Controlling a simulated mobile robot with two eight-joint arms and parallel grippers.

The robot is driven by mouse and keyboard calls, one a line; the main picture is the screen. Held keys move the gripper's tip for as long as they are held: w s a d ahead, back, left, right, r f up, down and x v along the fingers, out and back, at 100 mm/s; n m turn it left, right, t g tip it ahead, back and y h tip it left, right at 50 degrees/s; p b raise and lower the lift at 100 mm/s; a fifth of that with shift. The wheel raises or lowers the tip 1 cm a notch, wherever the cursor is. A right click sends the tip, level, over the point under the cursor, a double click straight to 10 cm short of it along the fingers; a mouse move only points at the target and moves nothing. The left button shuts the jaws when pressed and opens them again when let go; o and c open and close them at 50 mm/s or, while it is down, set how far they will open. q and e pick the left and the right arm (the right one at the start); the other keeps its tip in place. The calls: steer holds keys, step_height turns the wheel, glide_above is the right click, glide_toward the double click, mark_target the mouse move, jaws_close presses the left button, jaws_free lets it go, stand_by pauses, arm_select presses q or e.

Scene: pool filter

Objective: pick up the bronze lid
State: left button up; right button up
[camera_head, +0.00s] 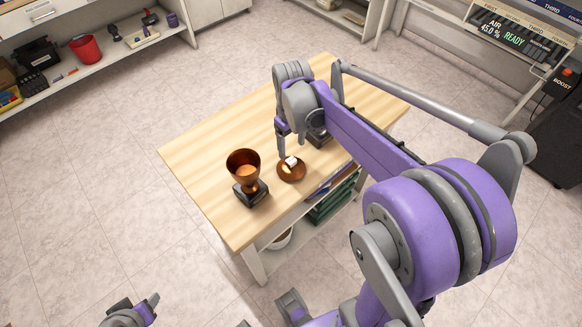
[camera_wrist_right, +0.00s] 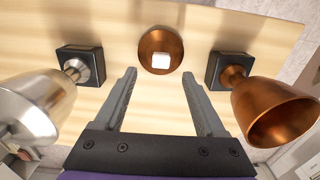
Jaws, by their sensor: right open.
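The bronze lid (camera_head: 291,173) is a round, shallow copper-coloured disc with a white knob on top. It lies on the wooden table near its front edge, and it also shows in the right wrist view (camera_wrist_right: 151,45). My right gripper (camera_head: 281,147) is above the table close to the lid. In the right wrist view my right gripper (camera_wrist_right: 158,75) is open and empty, with the lid just beyond and between its fingertips. I cannot tell the exact height gap. My left gripper (camera_head: 148,304) shows partly at the bottom left, away from the table; its jaws are unclear.
A bronze cup on a black base (camera_head: 243,162) stands left of the lid; it is right in the wrist view (camera_wrist_right: 272,112). A silver cup (camera_wrist_right: 35,105) on a black base stands on the lid's other side, mostly hidden in the head view. The table's left end (camera_head: 195,150) is clear.

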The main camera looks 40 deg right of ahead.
mark_target(291, 160)
step_height(291, 160, down, 8)
steer(key=shift+a+r, duration=0.1)
steer(key=shift+r, duration=0.1)
jaws_close()
stand_by(0.5)
